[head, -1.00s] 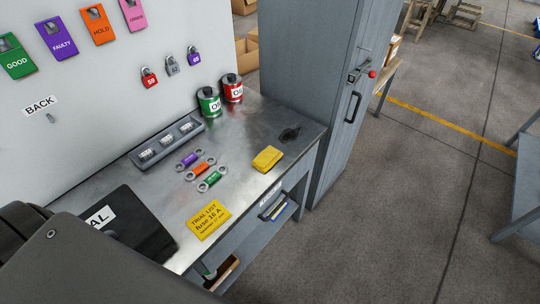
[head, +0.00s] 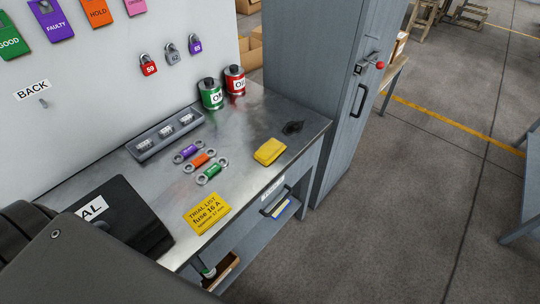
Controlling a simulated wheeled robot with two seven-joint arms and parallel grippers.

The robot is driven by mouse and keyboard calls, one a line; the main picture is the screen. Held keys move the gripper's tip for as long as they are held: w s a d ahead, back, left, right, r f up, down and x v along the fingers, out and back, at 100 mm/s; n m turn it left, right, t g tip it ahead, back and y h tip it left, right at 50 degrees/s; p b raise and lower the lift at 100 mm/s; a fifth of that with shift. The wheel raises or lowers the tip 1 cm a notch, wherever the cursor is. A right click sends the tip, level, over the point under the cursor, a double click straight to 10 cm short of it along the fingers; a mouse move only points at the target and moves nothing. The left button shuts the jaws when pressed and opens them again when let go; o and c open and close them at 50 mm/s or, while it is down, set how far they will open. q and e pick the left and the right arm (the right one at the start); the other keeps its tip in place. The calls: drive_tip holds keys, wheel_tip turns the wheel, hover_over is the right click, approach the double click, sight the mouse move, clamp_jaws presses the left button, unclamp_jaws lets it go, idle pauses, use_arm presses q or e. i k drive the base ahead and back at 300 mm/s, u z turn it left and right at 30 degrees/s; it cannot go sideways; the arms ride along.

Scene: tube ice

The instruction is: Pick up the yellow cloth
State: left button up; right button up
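The yellow cloth (head: 270,151) lies folded on the metal workbench (head: 238,172), near its front edge and right of the middle. A dark smudge (head: 293,127) lies on the bench just behind and right of it. Nothing touches or covers the cloth. A dark part of my own body fills the lower left of the head view. Neither of my grippers shows in the head view.
Green and red cans (head: 211,94) stand at the back. A grey holder (head: 165,136), several coloured fuses (head: 202,160), a yellow trial list card (head: 207,212) and a black case (head: 118,222) lie on the bench. A tall grey cabinet (head: 318,85) stands at its right end.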

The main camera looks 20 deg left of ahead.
sight(269, 151)
drive_tip(key=u, duration=2.65)
drive_tip(key=k, duration=1.55)
drive_tip(key=z, duration=1.95)
drive_tip(key=i, duration=0.5)
drive_tip(key=z, duration=0.15)
